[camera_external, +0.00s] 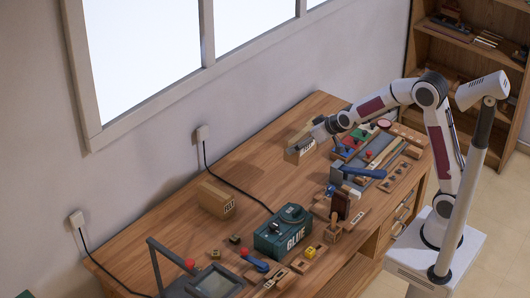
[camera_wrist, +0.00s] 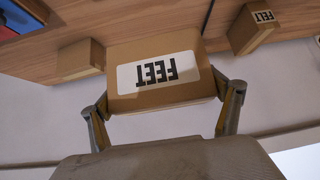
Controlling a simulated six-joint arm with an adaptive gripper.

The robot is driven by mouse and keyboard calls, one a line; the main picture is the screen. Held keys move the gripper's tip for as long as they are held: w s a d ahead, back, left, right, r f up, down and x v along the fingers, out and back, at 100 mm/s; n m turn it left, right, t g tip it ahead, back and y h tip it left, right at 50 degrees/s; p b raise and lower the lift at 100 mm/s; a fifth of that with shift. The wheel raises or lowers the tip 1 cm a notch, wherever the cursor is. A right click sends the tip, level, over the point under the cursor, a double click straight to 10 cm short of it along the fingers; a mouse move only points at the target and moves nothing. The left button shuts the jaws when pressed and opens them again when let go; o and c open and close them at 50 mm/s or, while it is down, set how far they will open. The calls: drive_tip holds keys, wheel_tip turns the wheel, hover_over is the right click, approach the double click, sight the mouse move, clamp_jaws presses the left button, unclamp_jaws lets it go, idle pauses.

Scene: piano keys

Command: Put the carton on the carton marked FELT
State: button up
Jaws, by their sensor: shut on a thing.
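A brown carton with a white label reading FEET, upside down in the wrist view (camera_wrist: 160,72), is between the two fingers of my gripper (camera_wrist: 165,108). In the external view the held carton (camera_external: 293,156) is at the far part of the workbench, near the wall; whether it touches the bench is unclear. My gripper (camera_external: 310,138) is shut on it. The carton marked FELT (camera_wrist: 252,32) is apart from it, at the upper right of the wrist view. In the external view a carton (camera_external: 214,201) stands on the bench, left of and nearer than my gripper, its lettering small.
A plain brown block (camera_wrist: 80,60) lies beside the held carton in the wrist view. A green GLUE box (camera_external: 282,232) and a black cord (camera_external: 235,186) are near the standing carton. Tools and trays fill the bench's right side. Bare wood (camera_external: 255,165) lies between the cartons.

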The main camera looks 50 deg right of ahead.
sight(299, 133)
drive_tip(key=r, duration=0.3)
drive_tip(key=shift+w+d, duration=0.2)
drive_tip(key=shift+w, duration=0.1)
drive_tip(key=shift+w+a+r, duration=0.1)
drive_tip(key=shift+w+a, duration=0.1)
drive_tip(key=shift+w, duration=0.05)
drive_tip(key=w+a+n+g+y, duration=0.1)
drive_tip(key=w+a+n+y, duration=0.2)
drive_tip(key=a, duration=1.1)
drive_tip(key=w+a+r+n+g+y, duration=0.1)
drive_tip(key=w+a+n+y, duration=0.2)
drive_tip(key=w+a, duration=0.6)
drive_tip(key=a+n, duration=0.2)
drive_tip(key=a, duration=0.4)
drive_tip(key=shift+n+g, duration=0.3)
drive_tip(key=shift+f, duration=0.15)
wheel_tip(299, 133, down, 6)
drive_tip(key=shift+f, duration=0.15)
drive_tip(key=shift+f, duration=1.75)
drive_tip(key=shift+f, duration=0.15)
